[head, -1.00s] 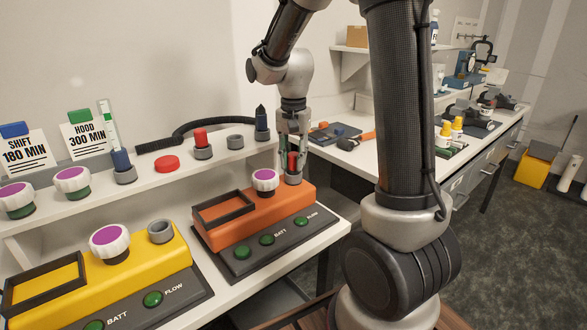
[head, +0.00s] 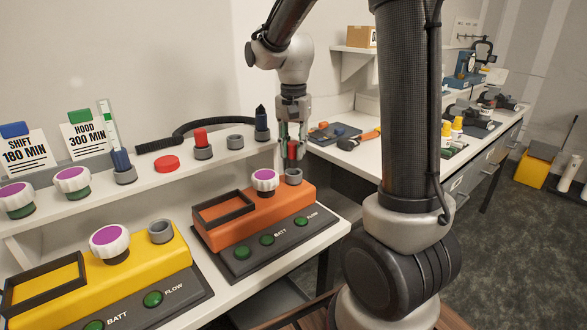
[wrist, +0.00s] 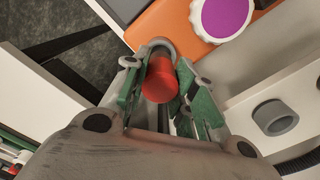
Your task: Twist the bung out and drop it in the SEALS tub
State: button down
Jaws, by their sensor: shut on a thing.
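My gripper (head: 291,153) is shut on a red bung (head: 291,150), which it holds upright just above the grey collar (head: 293,177) at the back right of the orange unit (head: 262,211). In the wrist view the red bung (wrist: 158,88) sits between the green-padded fingers of my gripper (wrist: 156,80). The rim of the grey collar (wrist: 162,45) shows behind it there. The bung's lower end is partly hidden by the fingers. I can make out no tub marked SEALS in either view.
A purple-topped white knob (head: 265,180) stands close left of the collar. The shelf behind carries another red-topped piece (head: 202,141), a red disc (head: 166,163) and an empty grey ring (head: 235,142). A yellow unit (head: 120,282) lies front left.

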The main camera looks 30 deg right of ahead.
jog(key=shift+r, duration=0.95)
